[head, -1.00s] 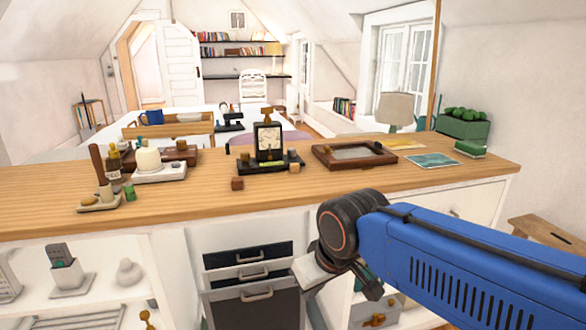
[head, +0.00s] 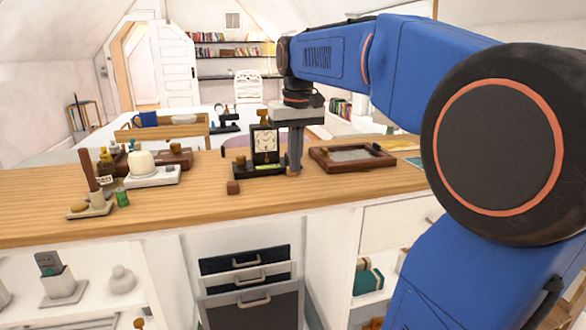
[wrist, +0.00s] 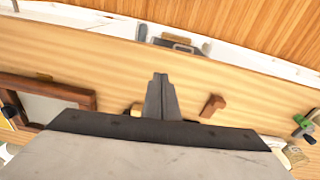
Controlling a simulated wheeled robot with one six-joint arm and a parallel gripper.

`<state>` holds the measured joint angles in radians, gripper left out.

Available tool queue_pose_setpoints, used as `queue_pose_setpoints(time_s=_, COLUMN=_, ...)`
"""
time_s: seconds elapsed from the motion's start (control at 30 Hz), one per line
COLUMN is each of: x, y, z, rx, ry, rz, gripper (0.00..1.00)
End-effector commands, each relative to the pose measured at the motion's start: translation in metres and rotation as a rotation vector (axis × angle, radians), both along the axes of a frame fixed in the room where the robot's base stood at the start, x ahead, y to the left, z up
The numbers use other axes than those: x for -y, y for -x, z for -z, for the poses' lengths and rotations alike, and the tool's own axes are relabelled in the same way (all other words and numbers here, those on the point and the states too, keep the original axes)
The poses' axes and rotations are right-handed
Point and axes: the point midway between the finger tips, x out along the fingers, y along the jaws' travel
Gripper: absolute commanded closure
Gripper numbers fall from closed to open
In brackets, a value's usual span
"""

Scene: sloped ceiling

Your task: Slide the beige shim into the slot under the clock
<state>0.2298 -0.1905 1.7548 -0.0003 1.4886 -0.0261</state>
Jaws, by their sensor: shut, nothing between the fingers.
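The dark clock (head: 265,146) with a pale face stands upright on a black base (head: 262,170) on the wooden counter. A yellow-green strip shows low at its front. My gripper (head: 294,170) points down just right of the clock, its fingers closed together and empty, low over the counter. In the wrist view the shut fingertips (wrist: 160,78) show at the middle. A small beige piece (wrist: 137,109), which may be the shim, is beside the fingers there, mostly hidden by my gripper. I cannot tell if they touch, and the slot is not clearly visible.
A reddish-brown block (head: 233,187) lies in front of the clock base. A brown-framed tray (head: 352,158) lies right of my gripper. A white stand (head: 153,177) and a small tray with a green cylinder (head: 122,197) stand at left. The counter's front strip is mostly clear.

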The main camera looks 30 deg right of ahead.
Motion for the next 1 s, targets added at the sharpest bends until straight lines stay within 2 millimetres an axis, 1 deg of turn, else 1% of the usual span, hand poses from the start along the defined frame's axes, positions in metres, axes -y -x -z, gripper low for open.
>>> queue_pose_setpoints(time_s=0.03, x=0.009, y=-0.013, z=-0.006, rx=-0.016, ry=-0.003, rz=0.012, gripper=1.0)
queue_pose_setpoints(time_s=0.1, x=0.02, y=-0.026, z=-0.013, rx=-0.036, ry=-0.009, rz=0.025, gripper=1.0)
queue_pose_setpoints(time_s=0.2, x=0.032, y=-0.041, z=-0.021, rx=-0.061, ry=-0.015, rz=0.04, gripper=1.0)
queue_pose_setpoints(time_s=0.3, x=0.041, y=-0.05, z=-0.025, rx=-0.076, ry=-0.02, rz=0.05, gripper=1.0)
queue_pose_setpoints(time_s=0.47, x=0.046, y=-0.056, z=-0.026, rx=-0.086, ry=-0.023, rz=0.056, gripper=1.0)
queue_pose_setpoints(time_s=0.57, x=0.046, y=-0.056, z=-0.02, rx=-0.088, ry=-0.023, rz=0.056, gripper=1.0)
queue_pose_setpoints(time_s=0.67, x=0.046, y=-0.055, z=-0.007, rx=-0.088, ry=-0.023, rz=0.056, gripper=1.0)
queue_pose_setpoints(time_s=0.9, x=0.046, y=-0.055, z=0.033, rx=-0.088, ry=-0.023, rz=0.056, gripper=1.0)
queue_pose_setpoints(time_s=1.0, x=0.046, y=-0.055, z=0.047, rx=-0.088, ry=-0.023, rz=0.056, gripper=1.0)
